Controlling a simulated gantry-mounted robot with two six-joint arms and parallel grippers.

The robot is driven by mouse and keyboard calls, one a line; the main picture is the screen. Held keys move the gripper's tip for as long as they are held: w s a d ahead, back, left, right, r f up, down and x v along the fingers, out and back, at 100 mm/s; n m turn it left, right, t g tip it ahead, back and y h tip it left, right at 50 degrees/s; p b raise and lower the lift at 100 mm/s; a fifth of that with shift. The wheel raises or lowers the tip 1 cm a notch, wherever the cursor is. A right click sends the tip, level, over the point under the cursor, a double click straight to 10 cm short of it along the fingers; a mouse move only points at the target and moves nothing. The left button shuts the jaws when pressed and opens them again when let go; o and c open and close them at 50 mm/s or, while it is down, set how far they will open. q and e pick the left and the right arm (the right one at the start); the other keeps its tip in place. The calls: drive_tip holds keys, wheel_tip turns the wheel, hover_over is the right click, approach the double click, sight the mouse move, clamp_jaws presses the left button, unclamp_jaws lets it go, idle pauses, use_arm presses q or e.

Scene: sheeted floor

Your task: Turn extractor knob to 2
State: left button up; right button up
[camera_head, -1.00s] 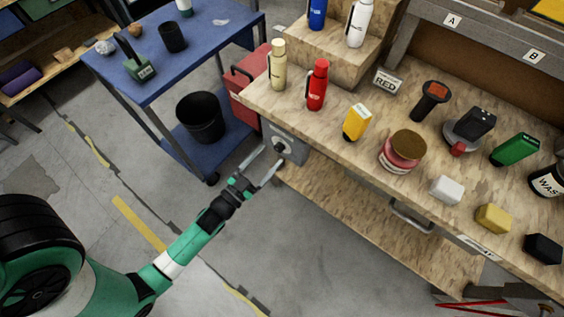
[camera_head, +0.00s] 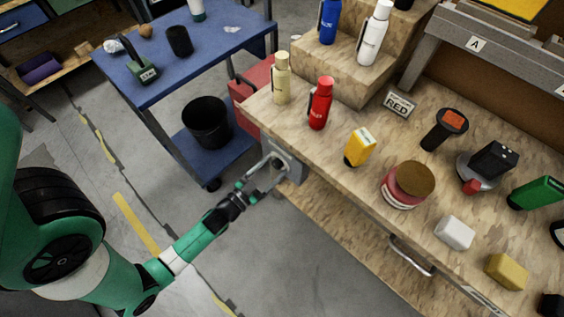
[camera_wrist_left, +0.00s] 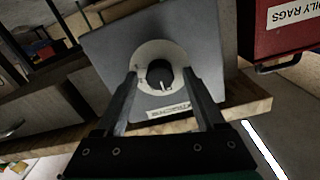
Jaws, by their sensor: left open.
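The extractor knob (camera_wrist_left: 159,76) is a black dial with a white pointer line, set in a pale ring on a grey panel (camera_wrist_left: 100,50). In the left wrist view the pointer is toward the bottom of the picture; the scale numbers are too small to read. In the head view the grey panel (camera_head: 291,170) is on the end of the workbench. My left gripper (camera_head: 277,168) is open in front of the panel. In the left wrist view its two fingers (camera_wrist_left: 161,84) are on either side of the knob, with no clear contact. My right gripper is not seen.
The wooden workbench (camera_head: 315,148) holds a red bottle (camera_head: 320,103), a cream bottle (camera_head: 282,79), a yellow container (camera_head: 359,147) and a round tin (camera_head: 408,185). A blue cart (camera_head: 200,75) with a black bin (camera_head: 206,120) stands left. A red box (camera_wrist_left: 278,28) is near the panel.

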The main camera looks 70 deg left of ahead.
use_arm(q)
drive_tip(key=shift+w+a, duration=0.1)
drive_tip(key=shift+w, duration=0.1)
drive_tip(key=shift+s, duration=0.15)
drive_tip(key=shift+c, duration=0.4)
clamp_jaws()
